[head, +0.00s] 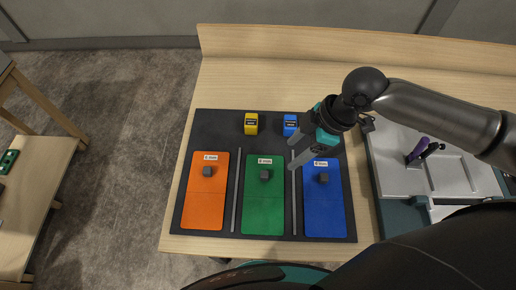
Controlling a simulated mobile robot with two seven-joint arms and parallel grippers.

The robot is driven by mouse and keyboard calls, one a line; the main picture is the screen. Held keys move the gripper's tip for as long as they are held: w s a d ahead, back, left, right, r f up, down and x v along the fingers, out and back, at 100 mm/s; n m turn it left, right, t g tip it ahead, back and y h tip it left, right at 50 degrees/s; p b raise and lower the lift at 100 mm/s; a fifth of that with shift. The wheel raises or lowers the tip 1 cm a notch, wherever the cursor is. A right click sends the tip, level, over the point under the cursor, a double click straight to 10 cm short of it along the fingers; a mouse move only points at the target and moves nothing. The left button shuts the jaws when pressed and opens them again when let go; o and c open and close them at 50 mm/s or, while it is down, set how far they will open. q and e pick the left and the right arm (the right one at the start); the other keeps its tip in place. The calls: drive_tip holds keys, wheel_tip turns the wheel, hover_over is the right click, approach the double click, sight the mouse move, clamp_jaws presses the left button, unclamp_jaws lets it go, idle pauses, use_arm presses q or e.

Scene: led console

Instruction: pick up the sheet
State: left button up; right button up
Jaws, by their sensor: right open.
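Three coloured sheets lie side by side on a dark mat (262,245) on the wooden table: an orange sheet (203,208), a green sheet (264,211) and a blue sheet (324,213). Each has a small white label near its far edge and a small dark grey block on it. I cannot tell which sheet is meant. My right gripper (294,153) is open, with its fingers pointing left, over the far part of the mat between the green and blue sheets. It looks empty and hides part of the mat. My left gripper is not in view.
A yellow block (251,124) and a blue block (290,124) stand at the mat's far edge. Thin grey strips (236,190) separate the sheets. A grey tray (400,180) at right holds a purple-handled item (418,150). The table behind the mat is clear.

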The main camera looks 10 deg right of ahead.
approach(265, 174)
drive_tip(key=x, duration=0.2)
drive_tip(key=shift+s+a+f, duration=0.1)
drive_tip(key=shift+s+f, duration=0.1)
drive_tip(key=shift+f, duration=0.15)
drive_tip(key=shift+x, duration=1.05)
drive_tip(key=shift+w+x, duration=0.1)
drive_tip(key=shift+x, duration=0.95)
drive_tip(key=shift+w+x, duration=0.15)
drive_tip(key=shift+x, duration=0.85)
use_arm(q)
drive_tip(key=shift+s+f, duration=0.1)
use_arm(e)
drive_tip(key=shift+c, duration=0.2)
clamp_jaws()
